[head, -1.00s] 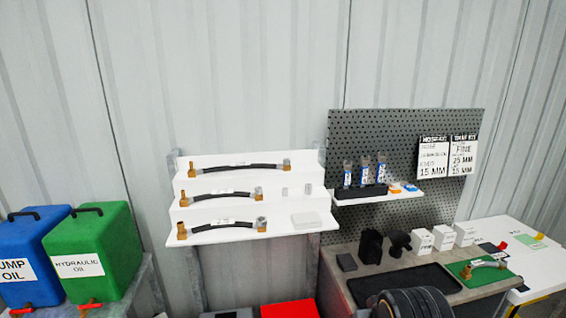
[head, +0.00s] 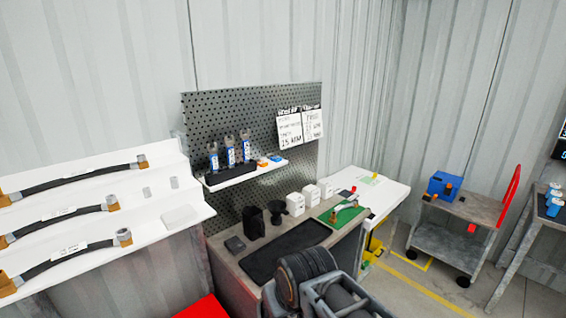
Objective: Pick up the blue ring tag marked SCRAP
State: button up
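A small blue tag (head: 275,158) lies near the right end of a small white shelf (head: 248,172) on the grey pegboard (head: 215,115). It sits just right of a small orange piece (head: 262,162). It is too small here to read any marking or to make out a ring. Dark ribbed and grey parts, which look like my own arm, show at the bottom centre, well below and in front of the shelf. I cannot make out gripper fingers in this view.
Blue-labelled bottles (head: 229,152) stand in a black holder (head: 228,174) left of the tags. Below is a bench with a black tray (head: 290,250), white boxes (head: 295,204) and a green mat (head: 342,214). Hoses (head: 75,183) lie on the stepped white shelf at left. A cart (head: 455,225) stands right.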

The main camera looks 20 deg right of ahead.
aim_at(274, 158)
jog(key=z, duration=2)
jog(key=i, duration=2.95)
jog(key=u, duration=3.55)
jog(key=i, duration=0.55)
jog(key=u, duration=0.05)
